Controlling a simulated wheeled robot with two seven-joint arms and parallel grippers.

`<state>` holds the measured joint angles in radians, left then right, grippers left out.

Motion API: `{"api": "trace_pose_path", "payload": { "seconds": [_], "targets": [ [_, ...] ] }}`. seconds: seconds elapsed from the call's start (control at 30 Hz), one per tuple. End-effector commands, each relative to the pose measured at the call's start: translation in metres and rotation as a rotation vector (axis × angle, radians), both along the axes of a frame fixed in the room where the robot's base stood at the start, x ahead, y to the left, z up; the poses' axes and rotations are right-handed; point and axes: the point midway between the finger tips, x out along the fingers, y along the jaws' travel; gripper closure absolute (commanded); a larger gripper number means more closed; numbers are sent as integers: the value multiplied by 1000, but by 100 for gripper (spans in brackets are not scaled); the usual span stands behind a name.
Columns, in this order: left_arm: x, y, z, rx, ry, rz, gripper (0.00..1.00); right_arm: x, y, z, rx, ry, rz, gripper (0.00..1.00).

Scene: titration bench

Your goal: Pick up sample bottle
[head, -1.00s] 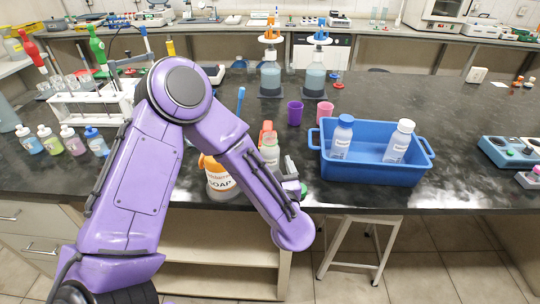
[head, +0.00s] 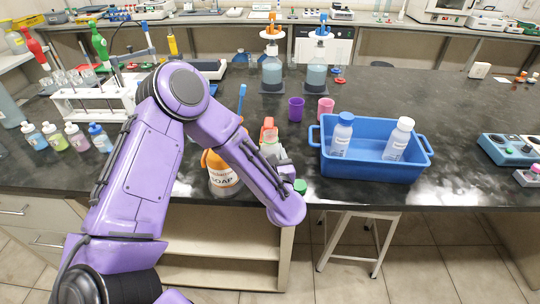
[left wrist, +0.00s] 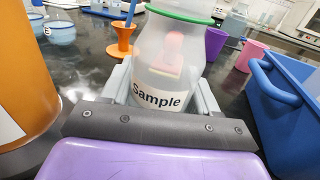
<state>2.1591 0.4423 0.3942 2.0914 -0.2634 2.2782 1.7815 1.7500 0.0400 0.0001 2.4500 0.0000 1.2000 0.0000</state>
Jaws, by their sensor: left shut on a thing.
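The sample bottle (left wrist: 158,68) is a clear, translucent bottle with a white "Sample" label and a green ring around its neck. It fills the middle of the left wrist view, its top cut off by the frame. My left gripper (left wrist: 163,95) is shut on its body, with a grey finger on each side. In the head view my purple forearm hides most of the gripper and bottle; a green round top (head: 300,186) shows just right of the arm's end. My right gripper is in neither view.
An orange soap container (head: 222,174) stands close left of my gripper. A blue tray (head: 372,172) with two white bottles is to the right. A purple cup (head: 296,109) and a pink cup (head: 325,108) stand behind.

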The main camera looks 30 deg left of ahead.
Motion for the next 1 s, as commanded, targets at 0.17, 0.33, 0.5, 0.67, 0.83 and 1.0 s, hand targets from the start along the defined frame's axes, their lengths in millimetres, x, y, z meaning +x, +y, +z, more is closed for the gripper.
{"api": "trace_pose_path", "payload": {
  "seconds": [0.17,0.33,0.5,0.67,0.83,1.0],
  "targets": [
    [1,0,10,-1,-4,0,75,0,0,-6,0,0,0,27],
    [-8,-9,45,-1,-7,-5,75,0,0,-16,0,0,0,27],
    [-37,-36,92,-1,-10,-5,75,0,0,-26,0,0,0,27],
    [-72,-67,109,1,-6,-5,75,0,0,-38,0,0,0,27],
    [-94,-88,125,1,-4,-2,75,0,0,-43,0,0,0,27],
    [-102,-95,130,1,-1,0,75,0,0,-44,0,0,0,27]
  ]
}}
